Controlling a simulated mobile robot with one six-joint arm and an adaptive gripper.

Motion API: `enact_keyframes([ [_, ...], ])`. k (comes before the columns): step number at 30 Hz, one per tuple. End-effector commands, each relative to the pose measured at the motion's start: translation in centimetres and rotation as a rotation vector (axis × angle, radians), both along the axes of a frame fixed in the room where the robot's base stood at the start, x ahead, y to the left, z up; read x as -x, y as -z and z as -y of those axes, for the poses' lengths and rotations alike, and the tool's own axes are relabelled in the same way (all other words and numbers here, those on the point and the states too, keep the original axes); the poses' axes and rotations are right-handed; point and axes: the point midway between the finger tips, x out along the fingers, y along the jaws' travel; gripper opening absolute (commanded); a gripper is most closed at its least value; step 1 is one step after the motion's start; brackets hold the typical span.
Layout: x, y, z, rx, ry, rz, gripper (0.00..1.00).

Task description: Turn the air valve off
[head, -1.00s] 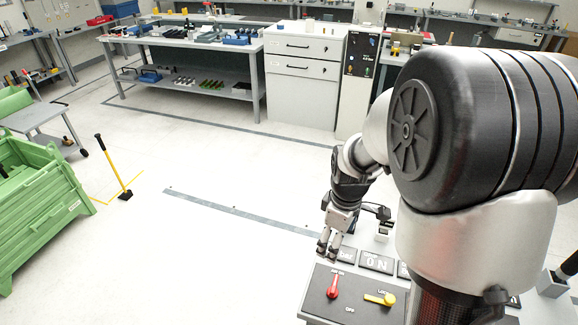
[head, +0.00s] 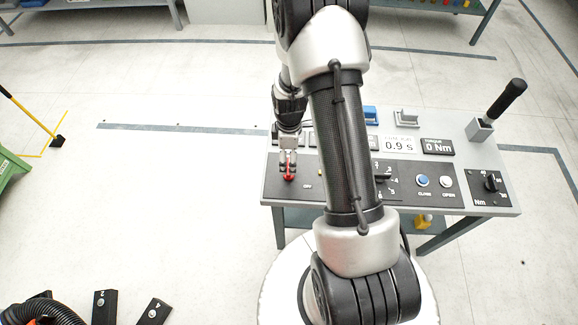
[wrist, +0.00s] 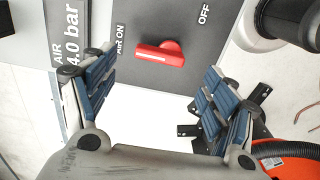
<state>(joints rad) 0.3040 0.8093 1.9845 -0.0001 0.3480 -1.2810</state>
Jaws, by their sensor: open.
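The air valve is a red lever (wrist: 160,54) on a dark panel (wrist: 200,45). In the wrist view it lies roughly crosswise, its left end near the "AIR ON" label (wrist: 120,40); the "OFF" label (wrist: 204,14) is up and to the right. My gripper (wrist: 157,76) is open, with one blue-padded finger to each side of the lever and nothing held. In the head view my gripper (head: 288,158) is at the red lever (head: 289,176), partly covering it. Whether it touches the lever cannot be told.
The control bench (head: 480,160) carries a Close button (head: 423,181), an Open button (head: 446,182), a torque knob (head: 491,184) and a black-handled tool (head: 505,100) in a holder. My arm hides the panel's middle. An orange-and-black object (head: 40,312) lies at lower left.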

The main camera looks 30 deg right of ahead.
Motion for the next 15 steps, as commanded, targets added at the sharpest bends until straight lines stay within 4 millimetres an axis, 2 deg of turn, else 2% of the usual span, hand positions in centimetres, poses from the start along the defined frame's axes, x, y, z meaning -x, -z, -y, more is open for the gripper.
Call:
enact_keyframes([
  [1, 0.1, 1.4, 0.0, 0.0, 0.0, -0.002, 0.78],
  [6, 0.1, 4.1, 0.0, 0.0, 0.0, -0.002, 0.78],
  [10, 0.0, 5.3, 0.0, 0.0, 0.0, 0.0, 0.78],
  [15, 0.0, 5.8, 0.0, 0.001, 0.0, 0.001, 0.78],
])
